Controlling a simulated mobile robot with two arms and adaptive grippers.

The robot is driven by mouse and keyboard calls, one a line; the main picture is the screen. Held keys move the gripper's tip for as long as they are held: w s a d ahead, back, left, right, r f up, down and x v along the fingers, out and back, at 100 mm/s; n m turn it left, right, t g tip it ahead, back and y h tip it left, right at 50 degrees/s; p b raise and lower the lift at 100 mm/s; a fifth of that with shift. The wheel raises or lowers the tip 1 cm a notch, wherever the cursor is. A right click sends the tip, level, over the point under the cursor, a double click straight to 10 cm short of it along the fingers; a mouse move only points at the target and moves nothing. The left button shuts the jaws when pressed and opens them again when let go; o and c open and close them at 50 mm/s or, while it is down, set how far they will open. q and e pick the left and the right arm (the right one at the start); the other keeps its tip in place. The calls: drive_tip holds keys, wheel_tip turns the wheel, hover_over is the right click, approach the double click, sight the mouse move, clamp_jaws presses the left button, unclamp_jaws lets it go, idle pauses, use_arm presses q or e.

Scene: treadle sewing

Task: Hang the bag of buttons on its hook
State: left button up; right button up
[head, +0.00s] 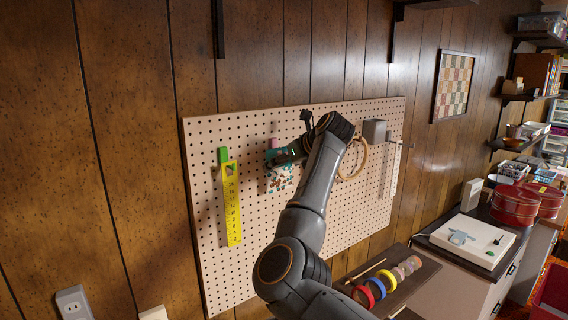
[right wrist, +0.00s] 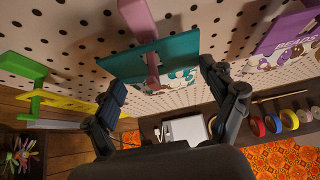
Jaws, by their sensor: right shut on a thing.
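The bag of buttons (head: 279,180) has a teal header and a clear lower part with colored buttons. In the right wrist view its header (right wrist: 180,55) lies between the fingers of my right gripper (right wrist: 168,92), which is shut on it across its width. The gripper (head: 292,153) is close to the pegboard in the head view. A pink hook (head: 273,142) sticks out of the board at the bag. In the right wrist view the hook (right wrist: 139,20) meets the header, and its pink end shows over the teal. I cannot tell whether it passes through the header's hole. My left gripper is out of view.
The pegboard (head: 215,255) also holds a yellow ruler (head: 232,205) on a green hook, a wooden hoop (head: 354,160) and a grey box (head: 374,131). A purple-topped bag (right wrist: 285,35) hangs to the right. Tape rolls (head: 375,287) lie on a dark shelf below.

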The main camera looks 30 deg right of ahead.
drive_tip(key=shift+f, duration=0.5)
drive_tip(key=o, duration=1.1)
drive_tip(key=a+v, duration=0.1)
drive_tip(key=v, duration=1.1)
drive_tip(key=shift+d, duration=0.5)
